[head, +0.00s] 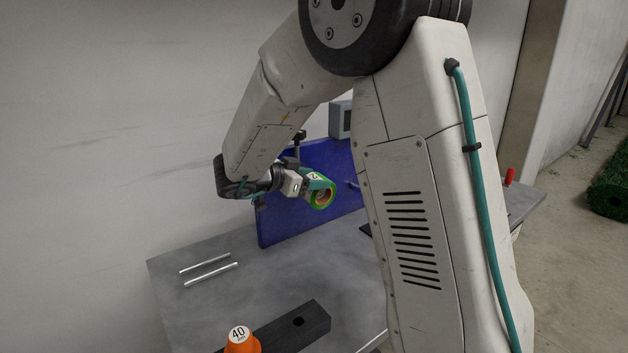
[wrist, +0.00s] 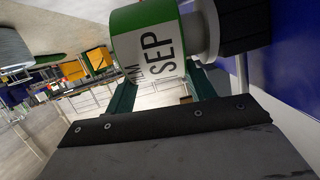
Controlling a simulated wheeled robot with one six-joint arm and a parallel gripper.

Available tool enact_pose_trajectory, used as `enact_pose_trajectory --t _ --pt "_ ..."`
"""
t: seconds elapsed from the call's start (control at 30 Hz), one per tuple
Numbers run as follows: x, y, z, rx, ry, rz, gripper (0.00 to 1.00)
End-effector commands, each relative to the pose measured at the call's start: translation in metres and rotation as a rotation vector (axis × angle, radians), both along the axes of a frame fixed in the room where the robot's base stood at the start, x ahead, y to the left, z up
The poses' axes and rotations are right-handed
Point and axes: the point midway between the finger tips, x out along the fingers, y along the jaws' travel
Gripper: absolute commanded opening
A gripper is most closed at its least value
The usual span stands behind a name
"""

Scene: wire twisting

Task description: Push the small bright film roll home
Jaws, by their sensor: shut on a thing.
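The film roll (head: 321,196) is bright green with a yellow-green rim and an open centre. It is at my gripper (head: 305,185), in front of the upright blue panel (head: 285,215). In the wrist view the roll (wrist: 150,42) shows a white label reading "SEP". My gripper's teal fingers (wrist: 160,84) are shut on it, their tips partly hidden behind it. A pale cylinder (wrist: 203,32) with a black ribbed end (wrist: 244,22) adjoins the roll on its panel side. I cannot tell whether the roll is around it or only against it.
A short peg (head: 352,185) sticks out of the panel, right of the roll. Two metal rods (head: 208,272) lie on the grey table (head: 190,310). A dark block with a hole (head: 290,328) and an orange cone marked 40 (head: 242,343) stand at the front. My arm hides the right side.

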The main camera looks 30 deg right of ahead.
Motion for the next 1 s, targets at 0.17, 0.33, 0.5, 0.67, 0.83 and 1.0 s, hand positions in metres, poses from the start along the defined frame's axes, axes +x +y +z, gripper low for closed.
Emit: enact_pose_trajectory --t 0.17,0.33,0.5,0.67,0.83,1.0 --pt "0.005 0.000 0.001 0.000 0.000 0.000 0.29" --pt "0.009 0.000 0.001 0.000 0.000 0.000 0.29" --pt "0.013 0.000 0.002 0.000 -0.001 0.000 0.29" --pt "0.014 0.000 0.002 0.000 -0.001 0.001 0.80" --pt "0.015 0.001 0.002 0.001 -0.002 0.004 0.80" --pt "0.016 0.002 0.002 0.001 -0.004 0.005 0.80"
